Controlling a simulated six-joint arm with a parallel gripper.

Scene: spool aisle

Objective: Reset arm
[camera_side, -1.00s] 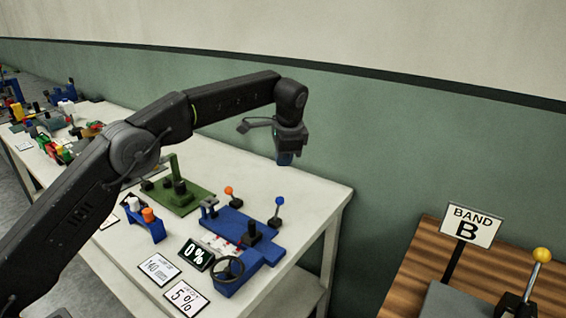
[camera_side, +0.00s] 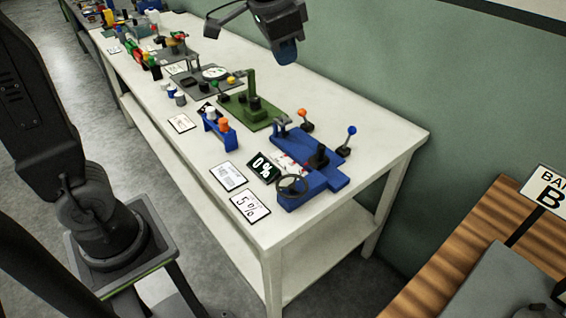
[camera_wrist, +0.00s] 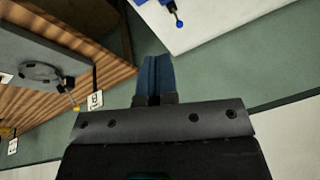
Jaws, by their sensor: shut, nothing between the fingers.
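My gripper (camera_side: 288,52) hangs above the back of the white table (camera_side: 385,128) in the side view, pointing down, with its blue fingers together and nothing between them. In the wrist view the blue fingers of my gripper (camera_wrist: 155,80) also sit side by side, apart from everything else. My dark arm runs up the left of the side view; its middle links are out of frame.
A blue fixture (camera_side: 318,183) with a handwheel and a green fixture (camera_side: 250,108) stand on the white table. A "0%" display (camera_side: 264,166) and cards lie in front. A wooden bench (camera_side: 455,250) with a "BAND B" sign (camera_side: 547,192) is at right.

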